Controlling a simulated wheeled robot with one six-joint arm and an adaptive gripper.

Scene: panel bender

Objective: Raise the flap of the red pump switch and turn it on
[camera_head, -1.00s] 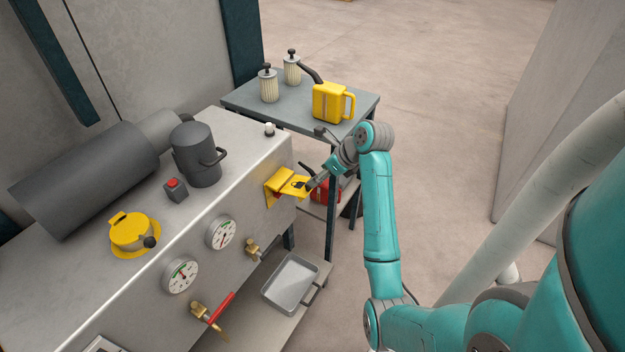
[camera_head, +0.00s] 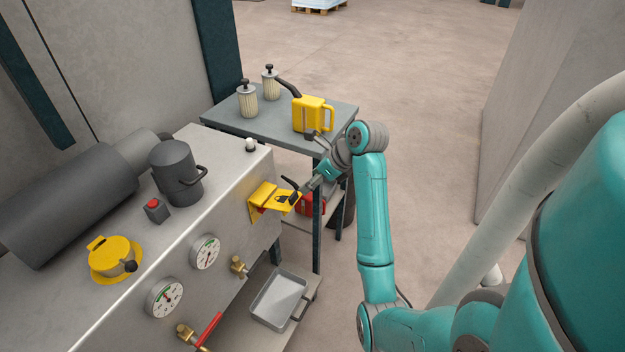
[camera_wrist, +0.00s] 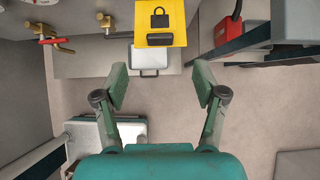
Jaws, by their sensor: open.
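The yellow flap (camera_head: 282,204) stands out from the upper right of the grey machine's front face. A small patch of red (camera_head: 262,210) shows under it; the rest of the switch is hidden. In the wrist view the flap (camera_wrist: 160,18) shows a padlock mark and a dark grip bar at its near edge. My gripper (camera_head: 301,192) is at the flap's outer edge in the head view. In the wrist view my open gripper (camera_wrist: 160,88) has nothing between its fingers, and the flap lies ahead, centred between them. I cannot tell whether they touch.
Two gauges (camera_head: 205,252) and brass valves, one with a red handle (camera_head: 209,329), sit left of the flap. A metal tray (camera_head: 279,301) lies below. A side table (camera_head: 272,131) with a yellow can (camera_head: 312,117) stands behind the gripper.

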